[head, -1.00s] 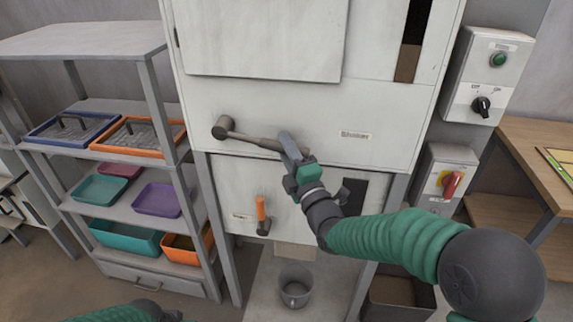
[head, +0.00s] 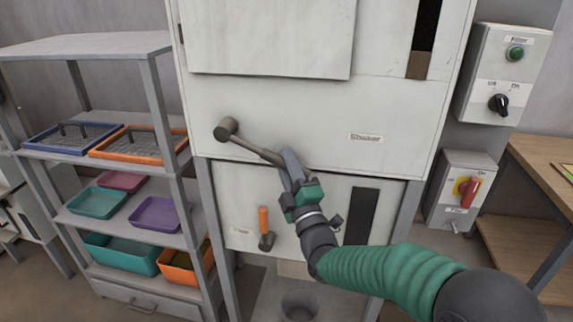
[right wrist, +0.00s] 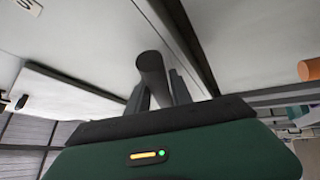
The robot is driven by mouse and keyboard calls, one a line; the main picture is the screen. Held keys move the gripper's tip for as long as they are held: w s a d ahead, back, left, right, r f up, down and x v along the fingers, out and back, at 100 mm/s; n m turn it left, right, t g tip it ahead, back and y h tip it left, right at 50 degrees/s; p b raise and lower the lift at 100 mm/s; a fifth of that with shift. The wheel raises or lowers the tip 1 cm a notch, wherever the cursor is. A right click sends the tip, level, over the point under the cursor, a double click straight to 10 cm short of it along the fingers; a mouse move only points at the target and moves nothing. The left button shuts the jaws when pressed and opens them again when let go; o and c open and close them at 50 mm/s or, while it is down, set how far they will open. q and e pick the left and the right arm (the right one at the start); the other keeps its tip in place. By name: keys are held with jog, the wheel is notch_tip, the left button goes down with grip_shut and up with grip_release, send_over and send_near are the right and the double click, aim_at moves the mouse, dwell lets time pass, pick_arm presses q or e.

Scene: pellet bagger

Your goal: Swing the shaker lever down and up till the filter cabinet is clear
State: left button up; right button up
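The shaker lever (head: 252,147) is a dark bar on a round pivot on the white filter cabinet (head: 290,110), left of the "Shaker" label (head: 365,138). It slopes down to the right. My right gripper (head: 288,165) is at its free end. In the right wrist view the lever's round end (right wrist: 151,72) sits between the two fingers (right wrist: 160,95), which are closed around it. A tall dark window (head: 428,35) at the cabinet's upper right shows a brown layer (head: 418,65) at its bottom. My left gripper is out of view.
An orange-handled slide (head: 264,220) is below the lever, with a grey bucket (head: 299,304) under the cabinet. Shelves with coloured trays (head: 155,213) stand left. A filter switch box (head: 495,75) and a box with a red switch (head: 462,190) are at right, near a wooden bench (head: 540,170).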

jog(key=o, duration=0.3)
jog(key=shift+o, duration=0.2)
jog(key=v, duration=1.7)
jog(key=shift+r, duration=0.1)
